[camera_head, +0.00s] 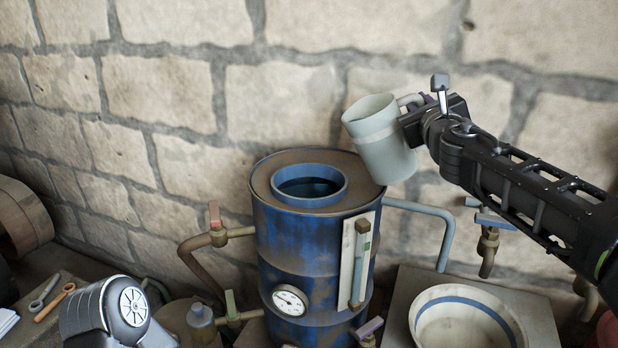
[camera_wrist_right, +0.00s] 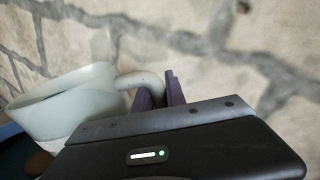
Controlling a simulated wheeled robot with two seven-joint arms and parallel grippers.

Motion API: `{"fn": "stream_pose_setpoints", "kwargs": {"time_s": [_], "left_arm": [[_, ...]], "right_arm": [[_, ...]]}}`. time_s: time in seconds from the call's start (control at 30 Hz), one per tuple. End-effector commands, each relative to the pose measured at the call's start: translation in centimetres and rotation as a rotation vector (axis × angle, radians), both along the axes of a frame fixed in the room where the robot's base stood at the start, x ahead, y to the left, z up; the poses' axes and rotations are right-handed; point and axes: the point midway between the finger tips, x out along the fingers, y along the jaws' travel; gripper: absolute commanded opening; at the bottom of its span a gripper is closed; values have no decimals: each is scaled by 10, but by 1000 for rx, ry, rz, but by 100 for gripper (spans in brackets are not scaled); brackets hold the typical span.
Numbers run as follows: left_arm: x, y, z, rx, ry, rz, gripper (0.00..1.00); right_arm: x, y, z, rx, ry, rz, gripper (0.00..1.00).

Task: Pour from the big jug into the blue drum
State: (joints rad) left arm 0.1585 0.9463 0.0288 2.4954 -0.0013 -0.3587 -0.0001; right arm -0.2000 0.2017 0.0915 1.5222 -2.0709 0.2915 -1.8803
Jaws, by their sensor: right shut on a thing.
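The big jug (camera_head: 383,141) is pale grey-green with a lighter band. My right gripper (camera_head: 412,104) is shut on its handle and holds it in the air, to the right of the blue drum's top opening and above it. The jug tilts slightly to the left. In the right wrist view the jug (camera_wrist_right: 75,103) and its handle between the fingers (camera_wrist_right: 158,92) show; its contents are hidden. The blue drum (camera_head: 318,240) is rusty, with a round blue-collared opening that looks dark inside. My left gripper is not in view; a grey and black part of my left arm shows at the lower left.
A white bowl with a blue stripe (camera_head: 462,318) sits on a slab right of the drum. Pipes with valves (camera_head: 217,236) stick out on both sides of the drum. A stone wall (camera_head: 290,100) stands close behind. Tools (camera_head: 52,300) lie at the lower left.

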Motion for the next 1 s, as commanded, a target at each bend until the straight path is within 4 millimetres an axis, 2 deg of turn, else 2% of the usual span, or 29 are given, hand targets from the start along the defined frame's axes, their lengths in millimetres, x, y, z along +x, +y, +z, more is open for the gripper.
{"fn": "stream_pose_setpoints", "kwargs": {"time_s": [0.77,1.0], "left_arm": [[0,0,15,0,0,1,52],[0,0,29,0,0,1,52]], "right_arm": [[-1,13,10,-92,-7,0,0],[-1,26,17,-172,-9,0,0]]}}
